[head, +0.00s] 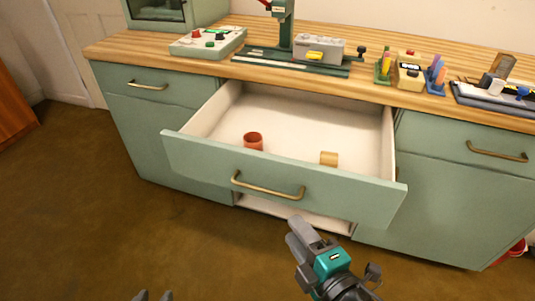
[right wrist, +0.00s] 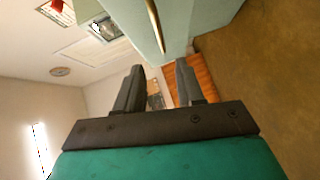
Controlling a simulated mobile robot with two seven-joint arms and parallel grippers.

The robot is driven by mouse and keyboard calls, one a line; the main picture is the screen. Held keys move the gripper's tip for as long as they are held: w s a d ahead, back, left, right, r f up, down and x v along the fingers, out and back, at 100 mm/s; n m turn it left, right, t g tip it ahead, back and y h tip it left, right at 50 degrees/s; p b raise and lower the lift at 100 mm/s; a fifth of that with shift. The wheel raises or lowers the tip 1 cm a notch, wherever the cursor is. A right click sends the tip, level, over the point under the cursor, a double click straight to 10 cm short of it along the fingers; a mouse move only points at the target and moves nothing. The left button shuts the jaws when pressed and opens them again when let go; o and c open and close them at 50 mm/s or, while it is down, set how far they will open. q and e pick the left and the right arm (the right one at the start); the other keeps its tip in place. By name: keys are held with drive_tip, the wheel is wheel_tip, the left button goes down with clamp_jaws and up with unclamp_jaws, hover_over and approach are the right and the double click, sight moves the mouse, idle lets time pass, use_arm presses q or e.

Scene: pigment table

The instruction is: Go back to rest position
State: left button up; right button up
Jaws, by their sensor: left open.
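My right gripper (head: 296,230) hangs in front of the open drawer, at its lower right, pointing up and left in the head view. In the right wrist view its two fingers (right wrist: 159,66) stand apart with nothing between them. My left gripper (head: 153,296) shows only as two grey fingertips at the bottom edge of the head view, apart and empty; the rest is cut off. Neither gripper appears to hold the drawer handle (head: 267,190).
The green-fronted drawer (head: 215,159) is pulled out and holds a terracotta cup (head: 253,142) and a tan cylinder (head: 329,158). The wooden worktop (head: 120,46) carries a button box (head: 208,41), a green press (head: 283,35) and small racks. Brown floor (head: 110,220) lies clear in front.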

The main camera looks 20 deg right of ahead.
use_arm(q)
wheel_tip(320, 180, up, 6)
drive_tip(key=s+a+y+p, duration=0.1)
drive_tip(key=a+p, duration=0.2)
drive_tip(key=p, duration=0.6)
drive_tip(key=shift+s+f+p, duration=0.25)
drive_tip(key=shift+s+p, duration=0.1)
use_arm(e)
drive_tip(key=s+d+f+m+g+h, duration=0.1)
drive_tip(key=s+d+f+m+g, duration=0.2)
drive_tip(key=m, duration=1.3)
drive_tip(key=shift+s+d+f+g, duration=0.15)
drive_tip(key=shift+f+g, duration=0.35)
drive_tip(key=shift+g, duration=0.6)
use_arm(q)
drive_tip(key=shift+d, duration=0.1)
drive_tip(key=shift+w+r, duration=0.1)
drive_tip(key=shift+w, duration=0.15)
drive_tip(key=shift+s, duration=0.2)
